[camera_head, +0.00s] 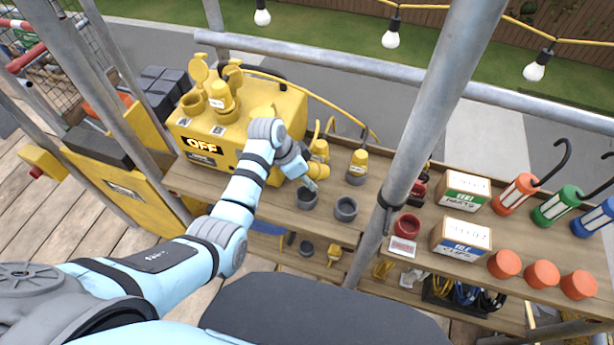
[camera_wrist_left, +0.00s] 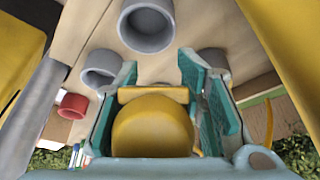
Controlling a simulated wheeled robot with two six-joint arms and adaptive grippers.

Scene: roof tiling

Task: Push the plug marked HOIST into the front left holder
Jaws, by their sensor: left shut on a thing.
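My right gripper is not in view.
An empty grey holder (camera_head: 346,208) stands to the right, with another holding a yellow plug (camera_head: 357,166) behind. A scaffold pole (camera_head: 420,120) rises right of the holders. A red cup (camera_head: 407,225) stands beyond.

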